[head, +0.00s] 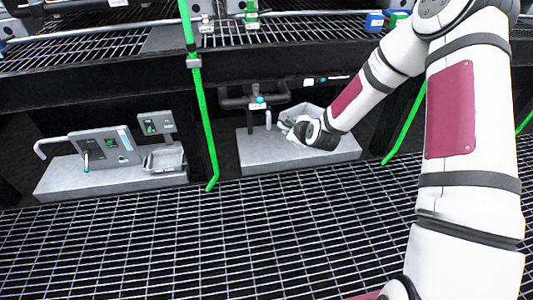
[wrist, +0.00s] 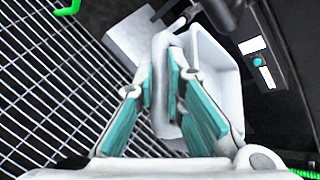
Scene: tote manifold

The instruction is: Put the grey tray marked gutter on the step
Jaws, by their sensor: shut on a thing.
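A grey, open tray (wrist: 217,62) lies just beyond my gripper in the wrist view. It also shows partly behind my gripper in the head view (head: 308,109), at the grey step (head: 258,159) on the right. My gripper (wrist: 163,82) is shut on the tray's near side, with teal pads on either side of it. In the head view my gripper (head: 287,125) is low over the step and partly hidden by my wrist. No gutter marking is legible. I cannot tell whether the tray touches the step.
A second grey slab (head: 110,183) on the left carries panels and another grey tray (head: 165,158). Dark pipework (head: 255,96) with a teal knob stands behind the right step. Green poles (head: 203,110) rise nearby. The grating floor (head: 200,245) in front is clear.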

